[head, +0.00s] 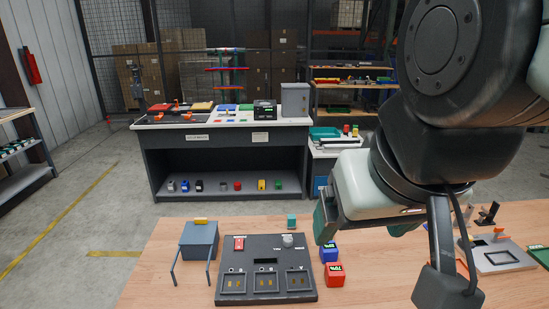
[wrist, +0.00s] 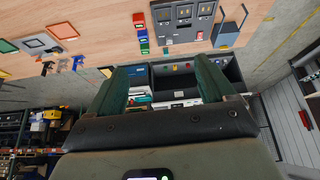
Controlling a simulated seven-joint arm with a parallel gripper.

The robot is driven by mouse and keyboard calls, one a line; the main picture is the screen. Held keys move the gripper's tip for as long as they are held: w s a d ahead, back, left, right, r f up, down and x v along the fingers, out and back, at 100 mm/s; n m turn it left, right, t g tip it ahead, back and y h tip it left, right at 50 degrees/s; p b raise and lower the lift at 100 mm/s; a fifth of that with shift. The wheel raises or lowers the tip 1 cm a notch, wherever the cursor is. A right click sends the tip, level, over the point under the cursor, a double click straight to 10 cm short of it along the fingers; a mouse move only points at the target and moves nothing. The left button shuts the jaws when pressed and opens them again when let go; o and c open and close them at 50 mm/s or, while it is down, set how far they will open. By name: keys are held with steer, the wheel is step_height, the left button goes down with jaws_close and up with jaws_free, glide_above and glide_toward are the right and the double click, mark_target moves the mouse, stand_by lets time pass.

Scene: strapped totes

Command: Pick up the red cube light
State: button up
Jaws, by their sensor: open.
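The red cube light (head: 334,274) sits on the wooden table, right of the dark charger panel, with pale marking on its faces. In the wrist view the red cube (wrist: 138,19) is near the top edge. The blue cube (head: 328,252) sits just behind it; it also shows in the wrist view (wrist: 142,31). My gripper (head: 325,221) is above the table, behind and higher than the cubes, apart from them. Its green fingers stand wide apart with nothing between them in the wrist view (wrist: 160,82). My arm hides part of the table.
The dark panel (head: 226,291) with slots and a red switch stands left of the cubes. A grey box on legs (head: 199,238) is farther left, and a teal cube (head: 292,220) is at the back edge. A light tray (head: 502,255) lies at right. Bare table (head: 165,285) shows at front left.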

steer(key=w+d+f+n+g, duration=0.25)
steer(key=w+n, duration=0.25)
steer(key=w, duration=0.6)
steer(key=n+g, duration=0.3)
steer(key=n, duration=0.9)
glide_above(336, 268)
step_height(336, 268, down, 34)
steer(key=shift+d, duration=0.1)
steer(key=shift+f, duration=2.8)
steer(key=c, duration=1.2)
